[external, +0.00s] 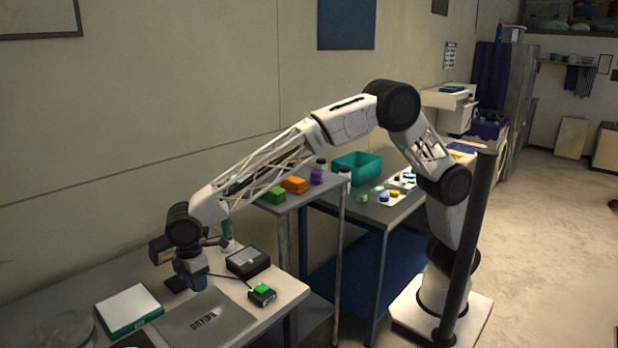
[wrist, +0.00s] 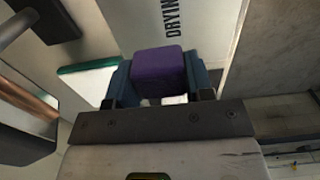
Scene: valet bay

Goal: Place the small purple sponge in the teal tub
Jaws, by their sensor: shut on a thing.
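My gripper (external: 190,283) hangs low over the near table at the left in the external view. In the wrist view, its blue fingers (wrist: 160,90) are shut on a small purple sponge (wrist: 158,70). I cannot pick out this sponge in the external view. The teal tub (external: 357,168) stands on the farther grey table, well to the right of and behind my gripper. Its open top shows; its inside floor is hidden. Another purple block (external: 317,176) sits on the middle stand, beside an orange one (external: 294,185) and a green one (external: 275,195).
A mat marked "DRYING" (external: 208,322) lies below my gripper. A white pad with a teal edge (external: 128,308) lies to its left. A black box (external: 248,262) and a small green-topped item (external: 262,294) are to the right. Several small coloured items lie in front of the tub.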

